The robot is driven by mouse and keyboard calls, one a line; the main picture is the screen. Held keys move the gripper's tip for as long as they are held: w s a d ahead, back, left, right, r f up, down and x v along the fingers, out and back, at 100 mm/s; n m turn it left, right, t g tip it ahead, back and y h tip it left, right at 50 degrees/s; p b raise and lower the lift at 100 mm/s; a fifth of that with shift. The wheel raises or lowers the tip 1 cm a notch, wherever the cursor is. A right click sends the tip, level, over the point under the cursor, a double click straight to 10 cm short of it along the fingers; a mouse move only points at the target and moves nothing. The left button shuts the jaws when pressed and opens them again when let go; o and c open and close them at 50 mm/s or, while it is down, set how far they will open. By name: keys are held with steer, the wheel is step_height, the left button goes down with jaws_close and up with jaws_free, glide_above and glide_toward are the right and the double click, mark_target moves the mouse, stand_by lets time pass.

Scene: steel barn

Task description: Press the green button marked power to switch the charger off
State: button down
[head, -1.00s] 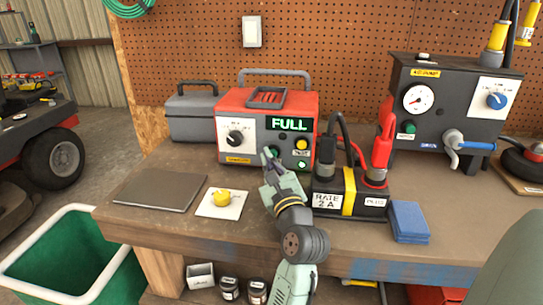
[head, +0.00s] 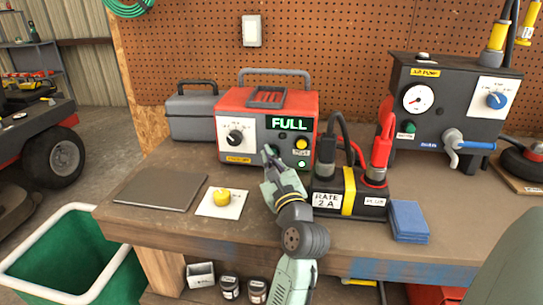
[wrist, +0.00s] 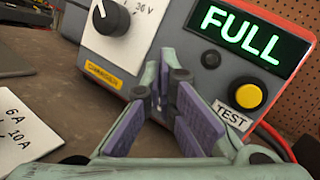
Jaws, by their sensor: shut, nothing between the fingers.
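The charger (head: 232,156) is a red box with a grey front on the bench, and its display (head: 289,124) reads FULL in lit green. A green patch beside my fingertips may be the power button, mostly hidden by my gripper (head: 268,151). In the wrist view my gripper (wrist: 165,78) has its fingertips together, with nothing between them, close in front of the charger's lower panel. Whether they touch it I cannot tell. A yellow button (wrist: 237,94) with a TEST label (wrist: 230,116) sits to their right. A pale lit green round part (head: 301,164) is below the yellow button.
A black battery block (head: 328,186) with red and black clamps stands right of my gripper. A yellow knob on a white card (head: 219,212) and a dark plate (head: 158,191) lie left. A blue pad (head: 408,220) lies at the front right. A grey toolbox (head: 190,116) stands behind.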

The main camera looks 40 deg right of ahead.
steer(key=shift+w+d, duration=0.15)
steer(key=shift+d, duration=0.05)
steer(key=shift+a, duration=0.15)
stand_by(0.3)
steer(key=shift+s+a+p, duration=0.45)
steer(key=shift+s+a, duration=0.3)
steer(key=shift+a, duration=0.05)
steer(key=shift+s+a+p, duration=0.9)
steer(key=shift+s+a, duration=1.05)
steer(key=shift+a, duration=0.3)
